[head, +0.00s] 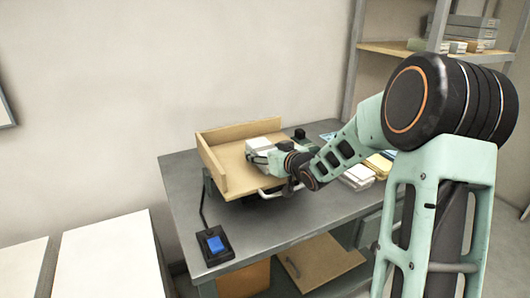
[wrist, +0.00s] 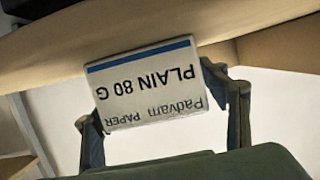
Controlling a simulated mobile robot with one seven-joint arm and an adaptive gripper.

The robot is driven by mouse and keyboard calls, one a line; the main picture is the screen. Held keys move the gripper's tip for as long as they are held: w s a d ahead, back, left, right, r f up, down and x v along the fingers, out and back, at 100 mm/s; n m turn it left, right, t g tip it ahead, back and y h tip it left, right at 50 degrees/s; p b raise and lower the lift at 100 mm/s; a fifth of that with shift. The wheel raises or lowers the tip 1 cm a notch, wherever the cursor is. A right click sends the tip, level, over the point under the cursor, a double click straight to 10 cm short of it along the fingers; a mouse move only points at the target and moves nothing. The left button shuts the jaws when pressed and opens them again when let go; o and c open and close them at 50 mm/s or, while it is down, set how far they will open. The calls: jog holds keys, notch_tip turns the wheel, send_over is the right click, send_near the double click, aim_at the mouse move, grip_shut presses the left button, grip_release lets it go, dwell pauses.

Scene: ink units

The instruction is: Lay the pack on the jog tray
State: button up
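The pack is a white paper pack (wrist: 150,82) with a blue stripe and the words "PLAIN 80 G", upside down in the wrist view. In the head view the pack (head: 263,142) shows as a pale block over the jog tray. My gripper (wrist: 158,105) has a finger at each side of the pack and appears shut on it; it also shows in the head view (head: 262,156). The jog tray (head: 212,168) is pale wood with raised walls at its left and back. I cannot tell whether the pack touches its floor.
The tray stands on a grey table (head: 275,225). A blue-buttoned switch box (head: 215,244) sits at the table's front left, with a cable running back. White and yellow packs (head: 358,177) lie right of the tray. A stocked shelf (head: 400,48) stands behind.

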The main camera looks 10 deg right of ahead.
jog(key=shift+r, duration=0.25)
jog(key=p+v, duration=0.2)
jog(key=v, duration=0.8)
jog(key=shift+s+d+r+p, duration=0.1)
jog(key=shift+s+p, duration=0.1)
jog(key=shift+p, duration=0.1)
jog(key=shift+s+d+r, duration=0.1)
jog(key=shift+s+d, duration=0.1)
jog(key=shift+s, duration=0.5)
jog(key=shift+w, duration=0.1)
